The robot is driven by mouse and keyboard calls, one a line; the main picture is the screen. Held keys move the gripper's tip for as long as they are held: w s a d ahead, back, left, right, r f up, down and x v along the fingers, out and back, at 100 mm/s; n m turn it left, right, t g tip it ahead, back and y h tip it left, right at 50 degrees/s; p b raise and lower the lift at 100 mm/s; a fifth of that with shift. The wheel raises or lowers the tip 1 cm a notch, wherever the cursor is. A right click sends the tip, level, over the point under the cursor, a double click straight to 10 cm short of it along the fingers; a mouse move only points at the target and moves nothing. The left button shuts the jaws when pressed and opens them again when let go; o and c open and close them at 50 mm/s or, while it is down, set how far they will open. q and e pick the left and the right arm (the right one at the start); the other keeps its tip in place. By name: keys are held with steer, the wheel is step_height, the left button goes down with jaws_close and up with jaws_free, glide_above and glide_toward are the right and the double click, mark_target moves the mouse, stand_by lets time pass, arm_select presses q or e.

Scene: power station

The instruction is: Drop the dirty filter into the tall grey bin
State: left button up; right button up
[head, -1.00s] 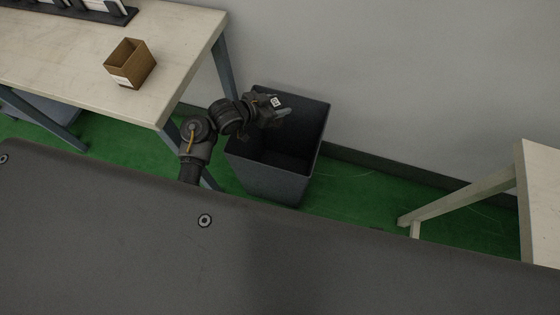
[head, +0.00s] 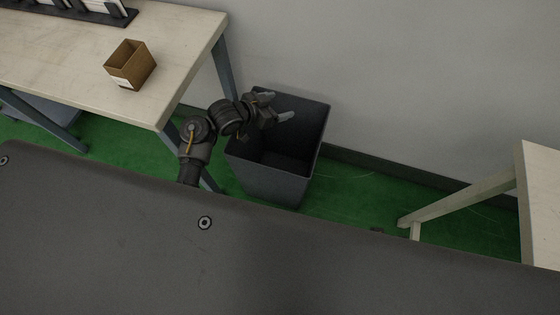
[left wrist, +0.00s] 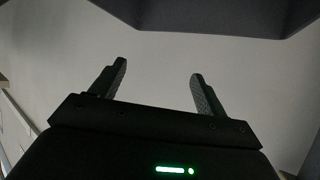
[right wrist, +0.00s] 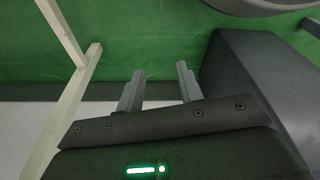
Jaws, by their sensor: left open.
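The tall grey bin (head: 270,182) stands upright on the floor by the wall in the head view, open at the top. Its inside is dark. My left gripper (head: 278,104) is over the bin's mouth, with its fingers apart and nothing between them. In the left wrist view the same gripper (left wrist: 160,70) shows spread fingers with a plain grey surface behind. My right gripper (right wrist: 160,70) shows only in its own wrist view, fingers apart and empty, with green floor beyond. I cannot make out the dirty filter in any current view.
A pale table (head: 180,60) at the left carries a small open brown box (head: 130,64) and a dark rack (head: 100,14). Another pale table (head: 540,190) is at the right edge. Green floor (head: 360,195) is clear between the bin and that table.

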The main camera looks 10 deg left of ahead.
arm_select(q)
steer(key=s+d+r+p, duration=0.3)
steer(key=s+r+p, duration=0.2)
steer(key=s+r, duration=0.7)
steer(key=shift+s+d+r, duration=0.15)
steer(key=shift+s+r, duration=0.1)
steer(key=shift+s, duration=0.55)
arm_select(e)
steer(key=s+d+f+g, duration=0.1)
steer(key=s+d+f, duration=0.3)
steer(key=s+f, duration=0.4)
step_height(320, 180, down, 4)
steer(key=shift+s+d+f+h, duration=0.1)
steer(key=shift+s+d+h, duration=0.05)
steer(key=shift+s+h, duration=0.2)
